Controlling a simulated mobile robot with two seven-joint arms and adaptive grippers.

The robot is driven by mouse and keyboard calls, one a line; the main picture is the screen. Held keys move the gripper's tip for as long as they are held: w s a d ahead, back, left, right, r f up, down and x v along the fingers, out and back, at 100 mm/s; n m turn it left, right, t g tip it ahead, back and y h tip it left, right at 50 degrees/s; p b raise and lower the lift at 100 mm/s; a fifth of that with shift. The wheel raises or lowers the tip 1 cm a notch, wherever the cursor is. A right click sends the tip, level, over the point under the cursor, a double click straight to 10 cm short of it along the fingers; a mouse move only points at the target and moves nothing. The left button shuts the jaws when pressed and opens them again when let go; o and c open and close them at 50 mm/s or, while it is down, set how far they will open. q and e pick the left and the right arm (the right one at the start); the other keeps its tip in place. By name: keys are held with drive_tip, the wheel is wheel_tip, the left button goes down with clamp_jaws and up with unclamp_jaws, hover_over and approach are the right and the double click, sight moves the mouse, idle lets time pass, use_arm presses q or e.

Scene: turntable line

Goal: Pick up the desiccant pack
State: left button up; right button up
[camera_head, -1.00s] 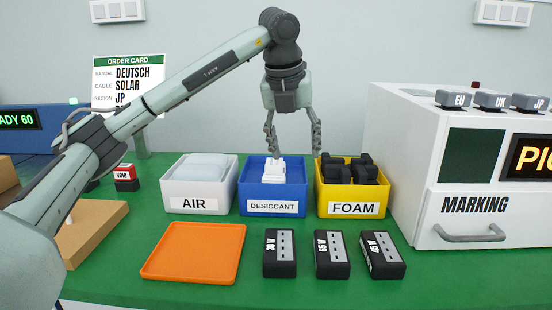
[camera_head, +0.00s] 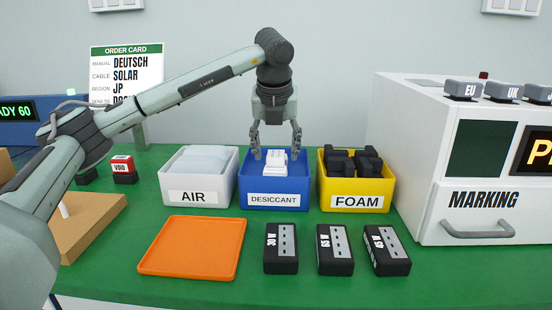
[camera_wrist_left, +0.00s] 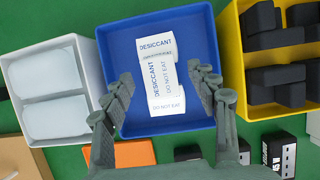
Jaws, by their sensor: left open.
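White desiccant packs (camera_head: 274,163) lie stacked in the blue bin (camera_head: 276,198) labelled DESICCANT. In the left wrist view the packs (camera_wrist_left: 162,85) show printed "DESICCANT" and "DO NOT EAT" and lie toward the middle of the blue bin (camera_wrist_left: 205,40). My left gripper (camera_head: 277,153) points down over the blue bin, fingers apart, with the packs between and below the fingertips. In the left wrist view its fingers (camera_wrist_left: 164,78) are spread on either side of the packs and hold nothing. I cannot tell whether the fingertips touch a pack. My right gripper is not in view.
A white AIR bin (camera_head: 199,197) stands left of the blue bin, and a yellow FOAM bin (camera_head: 356,203) with black blocks right. An orange tray (camera_head: 192,246) and several black power bricks (camera_head: 281,248) lie in front. A white MARKING machine (camera_head: 400,150) stands at right.

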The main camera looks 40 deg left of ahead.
use_arm(q)
drive_tip(key=shift+c, duration=0.2)
drive_tip(key=c, duration=1)
